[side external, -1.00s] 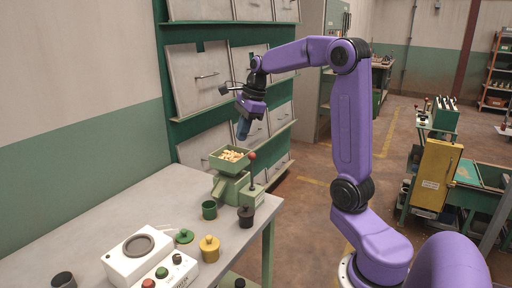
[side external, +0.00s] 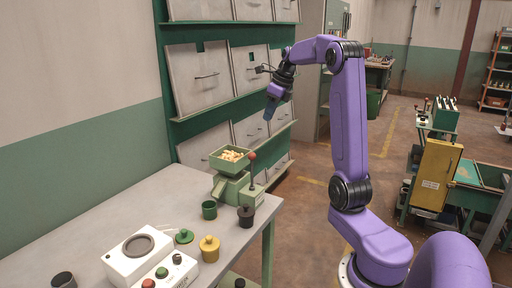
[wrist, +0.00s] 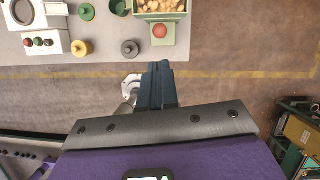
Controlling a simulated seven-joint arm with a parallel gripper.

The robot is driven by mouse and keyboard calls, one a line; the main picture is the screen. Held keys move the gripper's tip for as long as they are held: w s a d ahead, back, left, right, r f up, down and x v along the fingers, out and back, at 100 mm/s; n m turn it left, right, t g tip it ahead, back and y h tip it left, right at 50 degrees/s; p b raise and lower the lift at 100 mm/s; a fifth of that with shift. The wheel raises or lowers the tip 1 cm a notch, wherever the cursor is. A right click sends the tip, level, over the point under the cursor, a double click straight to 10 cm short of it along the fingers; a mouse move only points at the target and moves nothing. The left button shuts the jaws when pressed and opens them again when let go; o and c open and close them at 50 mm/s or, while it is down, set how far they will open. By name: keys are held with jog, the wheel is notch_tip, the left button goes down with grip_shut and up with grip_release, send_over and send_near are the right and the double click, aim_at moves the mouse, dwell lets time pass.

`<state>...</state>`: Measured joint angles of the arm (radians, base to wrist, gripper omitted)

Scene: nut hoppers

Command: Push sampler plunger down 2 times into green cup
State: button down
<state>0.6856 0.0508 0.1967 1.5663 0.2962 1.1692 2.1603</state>
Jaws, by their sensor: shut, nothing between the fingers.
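The green sampler (side external: 233,187) stands at the table's far right corner, with a hopper of nuts (side external: 233,156) on top. A red ball knob (side external: 252,155) tops a thin rod on its right side, and the knob also shows in the wrist view (wrist: 160,31). The dark green cup (side external: 209,210) stands upright on the table in front of the sampler, apart from my gripper. My gripper (side external: 268,114) is shut and empty, in the air above and to the right of the knob. In the wrist view my closed fingers (wrist: 158,70) point over bare floor beyond the table edge.
A black lidded pot (side external: 246,216), a yellow weight-like pot (side external: 209,248) and a green lid (side external: 184,236) stand near the sampler. A white scale (side external: 138,258) and a button box (side external: 165,275) are at the front. Drawer cabinets line the back wall.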

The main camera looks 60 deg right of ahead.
jog(key=x, duration=1.4)
jog(key=shift+s+f, duration=0.1)
jog(key=shift+f, duration=1.85)
jog(key=shift+s+a, duration=0.1)
jog(key=v, duration=1.4)
jog(key=shift+w+r, duration=0.2)
jog(key=shift+r, duration=0.15)
